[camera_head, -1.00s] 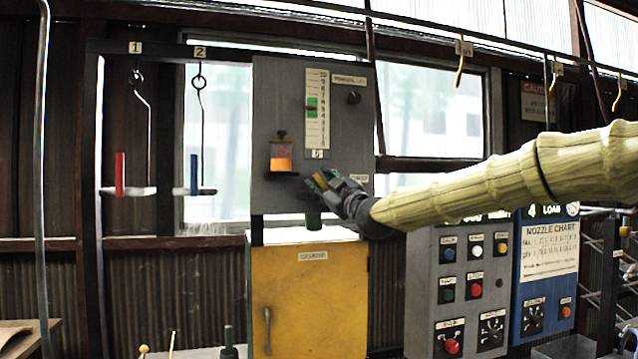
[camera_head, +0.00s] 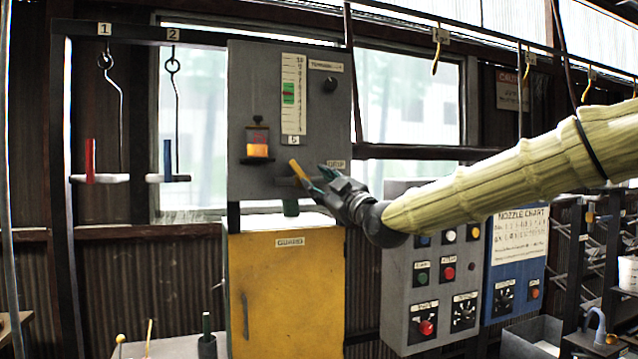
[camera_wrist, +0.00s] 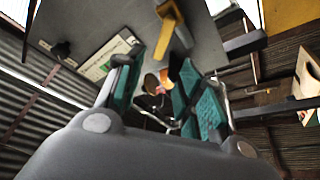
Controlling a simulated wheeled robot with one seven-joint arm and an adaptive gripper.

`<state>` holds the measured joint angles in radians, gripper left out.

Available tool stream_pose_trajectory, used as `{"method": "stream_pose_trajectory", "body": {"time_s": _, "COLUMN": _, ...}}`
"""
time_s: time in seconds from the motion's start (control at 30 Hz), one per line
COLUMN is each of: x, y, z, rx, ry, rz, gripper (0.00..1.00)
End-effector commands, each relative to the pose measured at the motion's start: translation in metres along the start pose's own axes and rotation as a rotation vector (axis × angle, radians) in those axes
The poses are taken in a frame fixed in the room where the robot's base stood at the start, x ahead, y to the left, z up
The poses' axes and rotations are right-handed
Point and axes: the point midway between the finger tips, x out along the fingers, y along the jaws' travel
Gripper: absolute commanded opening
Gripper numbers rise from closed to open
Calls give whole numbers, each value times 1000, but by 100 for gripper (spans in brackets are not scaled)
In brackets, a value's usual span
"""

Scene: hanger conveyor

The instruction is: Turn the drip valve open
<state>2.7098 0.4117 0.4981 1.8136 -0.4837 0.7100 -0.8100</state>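The drip valve has a yellow lever (camera_head: 297,168) on the lower right of the grey panel (camera_head: 262,80), beside the DRIP label (camera_head: 336,164). In the head view the lever leans, with its upper end to the left. My gripper (camera_head: 318,183) is just right of the lever and appears apart from it. In the wrist view the yellow lever (camera_wrist: 168,30) is ahead, near the top centre. There my gripper (camera_wrist: 155,75) shows two teal-padded fingers spread apart with nothing between them. A dark green outlet (camera_head: 290,207) hangs below the valve.
The panel carries a scale (camera_head: 293,95) with a green band and a small amber cup (camera_head: 257,142). A yellow guard cabinet (camera_head: 285,290) stands below. A grey button box (camera_head: 440,290) stands below my arm at right. Hooks hang from a rail above.

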Motion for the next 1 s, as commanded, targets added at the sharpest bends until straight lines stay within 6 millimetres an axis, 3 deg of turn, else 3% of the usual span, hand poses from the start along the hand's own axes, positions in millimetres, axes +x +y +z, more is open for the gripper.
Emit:
{"method": "stream_pose_trajectory", "body": {"time_s": 0.03, "x": 0, "y": 0, "z": 0, "rx": 1, "ry": 0, "rz": 0, "gripper": 30}}
{"method": "stream_pose_trajectory", "body": {"time_s": 0.2, "x": 4, "y": 10, "z": -5, "rx": 79, "ry": -25, "rz": -8, "gripper": 0}}
{"method": "stream_pose_trajectory", "body": {"time_s": 0.37, "x": 10, "y": 32, "z": -12, "rx": 322, "ry": -101, "rz": -20, "gripper": 0}}
{"method": "stream_pose_trajectory", "body": {"time_s": 0.7, "x": 16, "y": 78, "z": -26, "rx": 975, "ry": -307, "rz": 9, "gripper": 0}}
{"method": "stream_pose_trajectory", "body": {"time_s": 1.0, "x": 14, "y": 104, "z": -41, "rx": 1461, "ry": -459, "rz": 88, "gripper": 0}}
